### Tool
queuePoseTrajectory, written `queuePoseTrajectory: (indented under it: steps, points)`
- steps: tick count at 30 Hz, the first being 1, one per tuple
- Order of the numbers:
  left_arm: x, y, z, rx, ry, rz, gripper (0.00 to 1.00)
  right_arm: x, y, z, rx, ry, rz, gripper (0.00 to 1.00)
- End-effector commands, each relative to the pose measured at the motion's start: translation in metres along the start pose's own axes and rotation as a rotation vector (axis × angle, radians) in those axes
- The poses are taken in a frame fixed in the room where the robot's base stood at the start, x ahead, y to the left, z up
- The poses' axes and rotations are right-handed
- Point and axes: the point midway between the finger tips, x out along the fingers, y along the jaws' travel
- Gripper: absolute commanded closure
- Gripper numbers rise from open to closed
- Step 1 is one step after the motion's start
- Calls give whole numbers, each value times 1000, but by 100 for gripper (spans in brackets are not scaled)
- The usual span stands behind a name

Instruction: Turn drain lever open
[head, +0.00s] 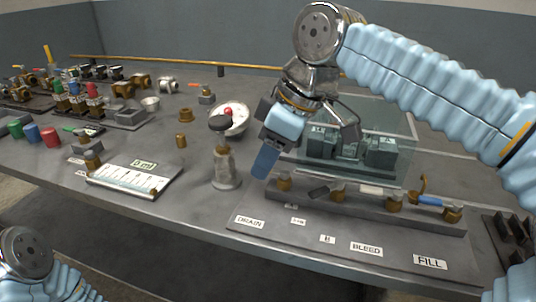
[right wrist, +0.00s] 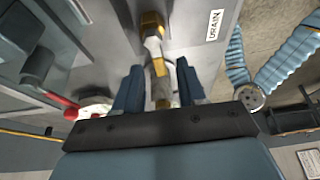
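My right gripper (head: 268,155) reaches down from the upper right, over the left end of a grey valve manifold (head: 365,205). A brass valve (head: 284,183) stands there, behind the DRAIN label (head: 250,221). In the right wrist view, my right gripper (right wrist: 160,85) has its two blue fingers apart, one on each side of a brass and grey valve part (right wrist: 160,68); gaps show on both sides. The DRAIN label (right wrist: 214,26) is beside it. The lever's exact angle is hard to tell. Only a wrist link of my left arm shows at lower left; its gripper is out of view.
A grey post with a black knob (head: 225,165) stands just left of my right gripper. A glass-walled tank (head: 390,130) is behind the manifold. A blue-handled valve (head: 430,201) is near FILL (head: 430,262).

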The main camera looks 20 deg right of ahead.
Motion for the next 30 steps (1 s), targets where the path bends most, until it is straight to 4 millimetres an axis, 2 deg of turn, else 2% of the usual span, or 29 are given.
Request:
queuePoseTrajectory:
  steps: [8, 16, 30]
  points:
    - [0, 0, 0, 0, 0, 0, 57, 2, 0, 0, 0, 1, 1, 60]
    - [0, 0, 0, 0, 0, 0, 57, 2, 0, 0, 0, 0, 0, 100]
    - [0, 0, 0, 0, 0, 0, 57, 2, -2, 0, -57, -1, -24, 100]
